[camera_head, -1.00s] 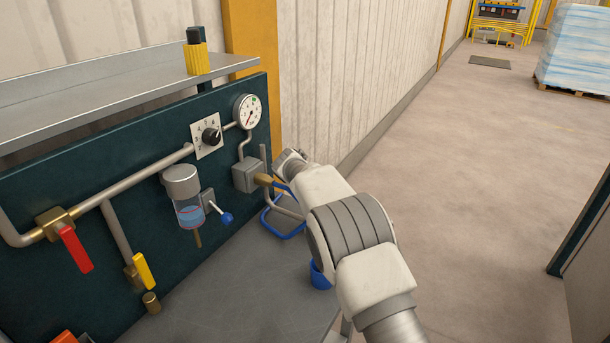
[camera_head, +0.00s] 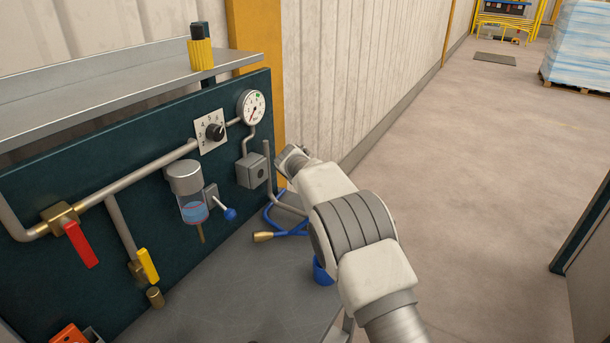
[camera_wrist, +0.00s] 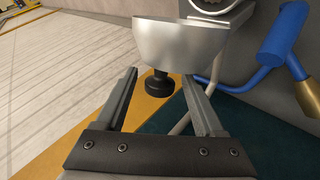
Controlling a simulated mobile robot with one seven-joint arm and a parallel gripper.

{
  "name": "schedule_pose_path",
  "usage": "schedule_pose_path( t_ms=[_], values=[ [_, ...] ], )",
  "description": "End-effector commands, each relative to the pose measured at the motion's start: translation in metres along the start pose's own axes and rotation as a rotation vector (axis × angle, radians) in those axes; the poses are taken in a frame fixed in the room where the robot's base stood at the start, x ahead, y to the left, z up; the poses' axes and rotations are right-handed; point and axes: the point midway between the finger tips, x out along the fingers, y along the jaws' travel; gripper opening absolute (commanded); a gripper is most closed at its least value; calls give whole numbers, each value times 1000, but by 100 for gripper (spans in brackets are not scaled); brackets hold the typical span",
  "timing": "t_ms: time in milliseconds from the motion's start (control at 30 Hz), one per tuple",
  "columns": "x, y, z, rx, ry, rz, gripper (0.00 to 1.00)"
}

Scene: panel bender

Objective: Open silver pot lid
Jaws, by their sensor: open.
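In the wrist view a silver rounded pot or lid (camera_wrist: 180,42) fills the upper middle. A black knob (camera_wrist: 158,85) projects from it toward my gripper. My gripper (camera_wrist: 160,75) is open, with one finger on each side of the knob in the picture. I cannot tell whether either finger touches it. The join between lid and pot is not visible.
A blue hose (camera_head: 290,232) with a brass end (camera_head: 263,237) lies on the grey bench (camera_head: 235,300). A teal panel (camera_head: 100,195) carries a gauge (camera_head: 251,107), a dial (camera_head: 213,131), a silver-capped glass bowl (camera_head: 190,190) and a red lever (camera_head: 82,245).

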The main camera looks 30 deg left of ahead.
Motion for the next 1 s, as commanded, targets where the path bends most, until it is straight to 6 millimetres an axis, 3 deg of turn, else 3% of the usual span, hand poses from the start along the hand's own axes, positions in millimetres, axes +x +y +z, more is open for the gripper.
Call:
schedule_pose_path(
  t_ms=[267, 1000],
  values=[
    [-22, 0, -1, -1, 2, 1, 70],
    [-145, 0, 0, 1, 3, 1, 70]
  ],
)
